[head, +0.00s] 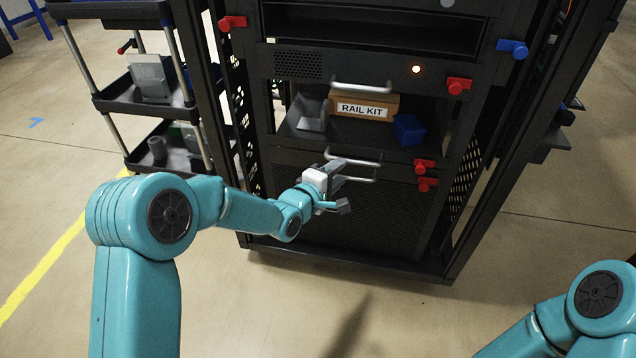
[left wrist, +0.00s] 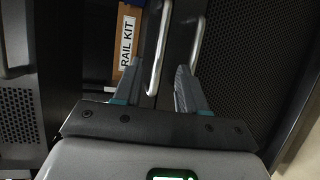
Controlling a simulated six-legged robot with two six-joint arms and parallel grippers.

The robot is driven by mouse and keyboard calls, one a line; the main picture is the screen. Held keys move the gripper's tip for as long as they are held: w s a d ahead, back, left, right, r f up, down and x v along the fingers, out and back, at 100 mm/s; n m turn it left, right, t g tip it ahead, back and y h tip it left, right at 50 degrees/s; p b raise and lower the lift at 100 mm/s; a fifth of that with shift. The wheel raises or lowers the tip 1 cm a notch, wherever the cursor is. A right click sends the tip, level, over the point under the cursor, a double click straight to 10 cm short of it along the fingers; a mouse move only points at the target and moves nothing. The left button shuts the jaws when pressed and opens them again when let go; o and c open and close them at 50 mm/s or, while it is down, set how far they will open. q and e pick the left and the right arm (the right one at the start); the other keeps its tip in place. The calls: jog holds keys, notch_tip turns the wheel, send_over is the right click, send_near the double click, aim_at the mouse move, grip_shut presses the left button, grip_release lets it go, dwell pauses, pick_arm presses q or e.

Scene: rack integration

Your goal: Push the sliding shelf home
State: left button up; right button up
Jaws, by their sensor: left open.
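The sliding shelf (head: 365,130) is in the middle of the dark rack and carries a RAIL KIT box (head: 362,106), a blue bin (head: 408,129) and a grey bracket-like part (head: 312,114). Its front has a metal handle (head: 352,156). My left gripper (head: 343,187) is open and empty in front of the rack, at the height of the handles just below the shelf. In the left wrist view, a handle bar (left wrist: 158,50) shows between the spread fingers (left wrist: 160,85); contact cannot be told. My right gripper is out of view.
A closed panel with another handle (head: 350,178) is under the shelf. Red latches (head: 424,167) are on the right post, and a lit panel (head: 370,67) is above. A cart (head: 125,98) with several items stands at left. The floor in front is clear.

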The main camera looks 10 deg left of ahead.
pick_arm(q)
jog(key=p+v, duration=0.1)
jog(key=v, duration=0.7)
jog(key=shift+s, duration=0.3)
jog(key=shift+a, duration=0.2)
jog(key=s+a+f+m+g+y, duration=0.1)
jog(key=s+f+g, duration=0.4)
jog(key=f, duration=0.5)
jog(key=s+f+g+y, duration=0.1)
jog(key=s+f+g, duration=0.1)
jog(key=s+f, duration=0.75)
jog(key=s+f+m+g, duration=0.4)
jog(key=s+m, duration=0.2)
jog(key=s, duration=0.2)
jog(key=s+f+m+g, duration=0.3)
jog(key=s+f+m, duration=0.15)
jog(key=s, duration=0.35)
notch_tip(320, 180, up, 30)
jog(key=d+p, duration=0.1)
jog(key=p, duration=2.9)
jog(key=shift+d+r+m, duration=0.15)
jog(key=shift+d+m, duration=0.05)
jog(key=shift+m, duration=0.25)
